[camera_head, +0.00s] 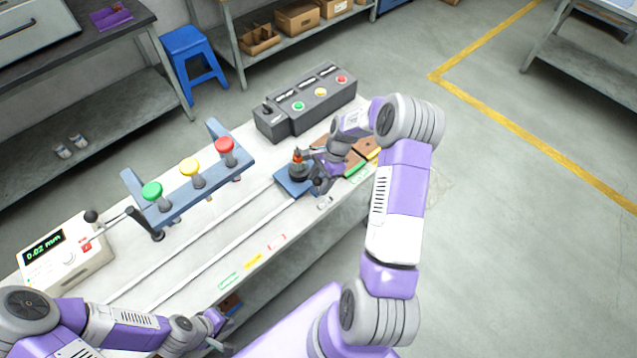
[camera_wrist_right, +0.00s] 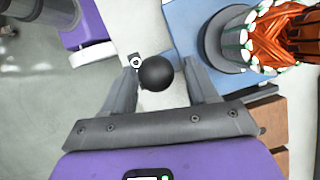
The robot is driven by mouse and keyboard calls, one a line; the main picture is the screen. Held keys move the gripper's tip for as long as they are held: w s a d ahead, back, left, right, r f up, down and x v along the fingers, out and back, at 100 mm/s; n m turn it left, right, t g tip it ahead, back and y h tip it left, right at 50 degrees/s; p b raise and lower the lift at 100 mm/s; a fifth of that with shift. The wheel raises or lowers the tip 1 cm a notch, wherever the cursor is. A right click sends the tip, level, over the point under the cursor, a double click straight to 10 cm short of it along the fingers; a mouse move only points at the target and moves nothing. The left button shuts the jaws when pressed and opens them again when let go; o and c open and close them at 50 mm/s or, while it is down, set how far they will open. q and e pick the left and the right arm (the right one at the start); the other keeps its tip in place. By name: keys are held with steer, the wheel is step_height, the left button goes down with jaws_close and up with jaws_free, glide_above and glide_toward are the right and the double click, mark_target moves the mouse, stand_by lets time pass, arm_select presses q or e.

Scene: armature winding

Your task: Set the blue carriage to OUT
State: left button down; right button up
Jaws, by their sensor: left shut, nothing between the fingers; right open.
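The blue carriage (camera_head: 284,180) sits at the right end of two pale rails on the bench and carries an armature with orange-red windings (camera_head: 297,160). In the right wrist view, the carriage's blue plate (camera_wrist_right: 187,35) and the armature (camera_wrist_right: 290,35) are at upper right. My right gripper (camera_head: 319,187) is beside the carriage. Its open fingers (camera_wrist_right: 163,66) stand on either side of a black ball knob (camera_wrist_right: 156,75); I cannot tell whether they touch it. My left gripper (camera_head: 219,327) is shut and empty near the bench's front edge, at lower left.
A blue frame (camera_head: 200,190) with green, yellow and red domes stands behind the rails. A lever and a gauge box (camera_head: 65,262) reading 0.02 mm are at left. A grey button box (camera_head: 305,104) is at the back. Brown blocks (camera_head: 353,162) lie right of the carriage.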

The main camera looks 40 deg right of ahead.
arm_select(q)
steer(key=shift+r, duration=0.2)
arm_select(e)
steer(key=v, duration=0.6)
arm_select(q)
steer(key=shift+s, duration=0.1)
arm_select(e)
steer(key=shift+s+f, duration=0.1)
